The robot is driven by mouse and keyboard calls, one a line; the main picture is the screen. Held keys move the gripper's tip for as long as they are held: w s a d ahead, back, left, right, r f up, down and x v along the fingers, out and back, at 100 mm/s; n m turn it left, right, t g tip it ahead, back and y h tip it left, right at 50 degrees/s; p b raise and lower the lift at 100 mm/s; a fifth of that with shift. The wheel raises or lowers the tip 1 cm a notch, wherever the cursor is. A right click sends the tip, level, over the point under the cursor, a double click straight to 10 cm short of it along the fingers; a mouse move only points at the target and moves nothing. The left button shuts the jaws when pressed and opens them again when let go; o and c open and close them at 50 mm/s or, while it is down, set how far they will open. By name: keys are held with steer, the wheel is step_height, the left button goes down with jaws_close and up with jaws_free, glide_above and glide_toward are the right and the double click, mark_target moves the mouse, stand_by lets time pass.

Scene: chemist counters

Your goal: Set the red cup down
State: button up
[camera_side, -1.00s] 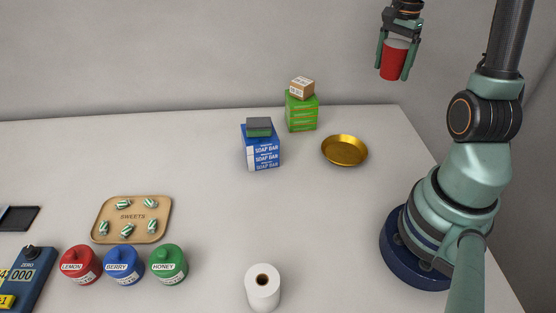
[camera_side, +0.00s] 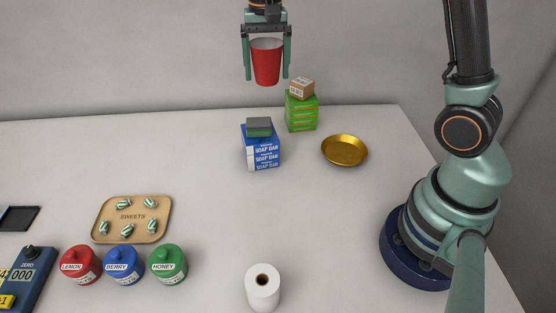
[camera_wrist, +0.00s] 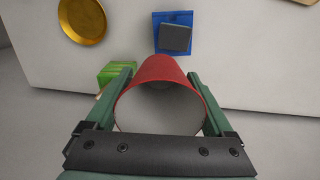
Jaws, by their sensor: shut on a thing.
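The red cup (camera_side: 266,66) is upright, with its open mouth up and a pale inside. My gripper (camera_side: 266,62) is shut on it, one finger on each side. It holds the cup high in the air, in the picture above the soap box and the green box. In the wrist view the cup (camera_wrist: 172,72) sits between the fingers of my gripper (camera_wrist: 160,98), and its inside looks empty.
A blue soap box (camera_side: 262,154) bears a dark sponge-like block (camera_side: 259,127). A green box (camera_side: 301,114) bears a small brown carton (camera_side: 302,88). A gold dish (camera_side: 345,151) lies to their right. A sweets tray (camera_side: 105,233), several jars and a paper roll (camera_side: 262,288) stand nearer. The counter's middle is clear.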

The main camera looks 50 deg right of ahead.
steer(key=a+n, duration=0.4)
steer(key=a, duration=1)
steer(key=n, duration=0.4)
glide_above(200, 217)
step_height(200, 217, down, 15)
steer(key=shift+r, duration=0.1)
steer(key=shift+f, duration=2.7)
steer(key=shift+f, duration=0.15)
steer(key=o, duration=1)
